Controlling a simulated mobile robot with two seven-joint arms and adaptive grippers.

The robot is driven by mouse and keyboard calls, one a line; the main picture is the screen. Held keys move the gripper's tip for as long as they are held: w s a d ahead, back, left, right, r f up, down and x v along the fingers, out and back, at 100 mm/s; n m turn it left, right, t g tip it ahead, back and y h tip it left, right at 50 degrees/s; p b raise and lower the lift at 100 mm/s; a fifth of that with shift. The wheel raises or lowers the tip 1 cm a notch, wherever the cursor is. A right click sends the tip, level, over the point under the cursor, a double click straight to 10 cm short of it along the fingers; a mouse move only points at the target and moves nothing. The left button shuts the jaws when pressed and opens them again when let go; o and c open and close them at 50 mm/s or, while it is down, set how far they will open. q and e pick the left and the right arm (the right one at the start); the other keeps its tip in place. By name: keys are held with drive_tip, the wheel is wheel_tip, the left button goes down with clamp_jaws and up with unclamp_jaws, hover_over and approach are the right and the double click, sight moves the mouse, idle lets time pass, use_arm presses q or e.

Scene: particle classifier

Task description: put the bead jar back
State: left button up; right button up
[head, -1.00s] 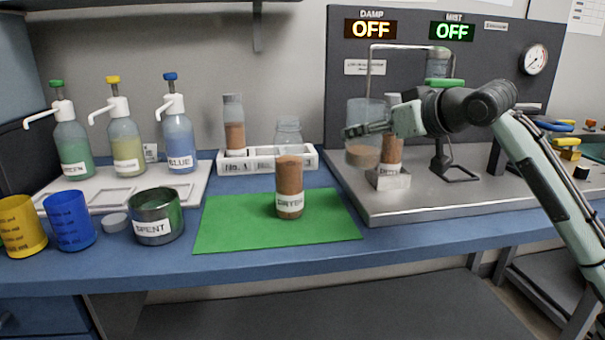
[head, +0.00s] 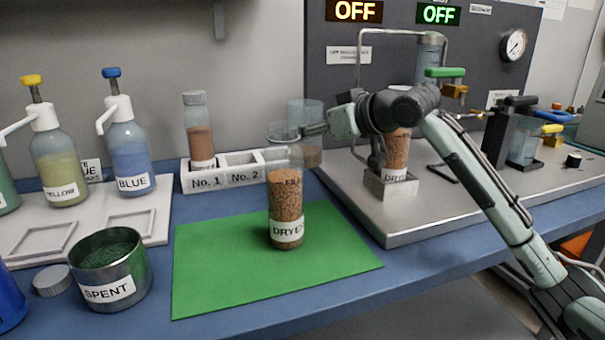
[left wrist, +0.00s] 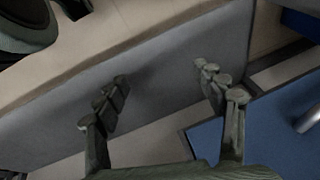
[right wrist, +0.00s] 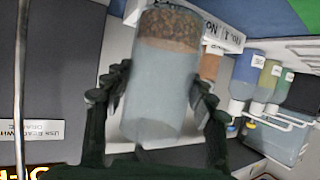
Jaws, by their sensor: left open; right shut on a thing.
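The bead jar (head: 312,157) is a wide clear jar with brown beads in its lower part. My right gripper (head: 318,130) is shut on it and holds it behind the green mat, near the rack's right end. In the right wrist view the clear wall of the bead jar (right wrist: 155,95) is between the fingers, its beads towards the picture's top. The white rack (head: 243,175) has a brown-filled bottle (head: 200,140) in slot No. 1. Slot No. 2 looks empty, and a clear jar (head: 280,133) shows at the right end. My left gripper (left wrist: 165,85) is open and empty.
A DRYER tube (head: 286,205) of brown grains stands on the green mat (head: 210,270). Another tube (head: 397,150) stands in a metal holder on the steel platform (head: 440,225). The SPENT tin (head: 110,275) and pump bottles (head: 130,150) are at left.

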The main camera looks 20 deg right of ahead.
sight(316, 163)
wheel_tip(316, 163, down, 3)
drive_tip(key=shift+f, duration=0.35)
wheel_tip(316, 163, down, 2)
drive_tip(key=shift+f+b, duration=0.2)
drive_tip(key=shift+b, duration=0.2)
drive_tip(key=shift+f, duration=0.25)
use_arm(q)
drive_tip(key=v, duration=0.3)
drive_tip(key=shift+a+r, duration=0.2)
drive_tip(key=shift+a, duration=0.15)
use_arm(e)
drive_tip(key=shift+f, duration=0.1)
drive_tip(key=o, duration=1.4)
use_arm(q)
drive_tip(key=shift+f, duration=0.2)
